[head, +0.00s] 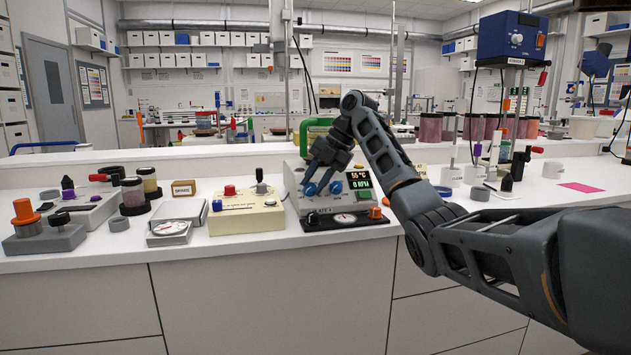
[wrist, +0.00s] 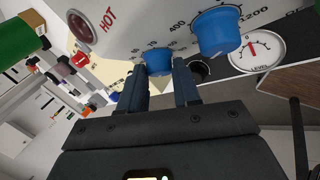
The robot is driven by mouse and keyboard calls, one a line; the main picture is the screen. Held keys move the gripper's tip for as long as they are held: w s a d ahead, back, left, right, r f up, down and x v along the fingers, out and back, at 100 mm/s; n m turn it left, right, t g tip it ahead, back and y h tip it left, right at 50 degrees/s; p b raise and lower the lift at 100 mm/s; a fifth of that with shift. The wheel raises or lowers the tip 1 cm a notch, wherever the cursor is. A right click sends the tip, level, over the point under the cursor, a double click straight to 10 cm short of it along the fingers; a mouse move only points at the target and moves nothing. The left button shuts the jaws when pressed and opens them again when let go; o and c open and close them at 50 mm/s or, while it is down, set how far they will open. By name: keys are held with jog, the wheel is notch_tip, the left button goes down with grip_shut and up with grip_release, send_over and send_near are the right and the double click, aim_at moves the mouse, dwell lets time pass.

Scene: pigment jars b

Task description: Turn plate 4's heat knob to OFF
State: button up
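The hot plate (head: 297,172) stands on the bench with a lit display (head: 358,180) that seems to read 55 °C above an RPM line. Two blue knobs sit on its sloped front. In the wrist view the left one, the heat knob (wrist: 158,62), lies between my fingertips, with a finger close against each side. The right knob (wrist: 218,32) has a 400 to 1200 scale and is clear of my fingers. My gripper (wrist: 160,72) looks closed on the heat knob. Its pointer and OFF mark are hidden. A red lamp marked HOT (wrist: 80,28) is beside it.
A black strip with a level dial (wrist: 250,48) lies along the plate's front. A cream box with a red knob (head: 247,218) stands left, and a green object (head: 303,137) behind. Jars and a scale (head: 169,232) stand farther left. The bench right of my arm is partly clear.

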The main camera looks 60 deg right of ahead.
jog(key=o, duration=0.4)
jog(key=shift+o, duration=0.2)
jog(key=p+v, duration=0.1)
jog(key=v, duration=0.6)
jog(key=shift+s+r, duration=0.15)
jog(key=shift+r, duration=0.15)
jog(key=shift+d, duration=0.1)
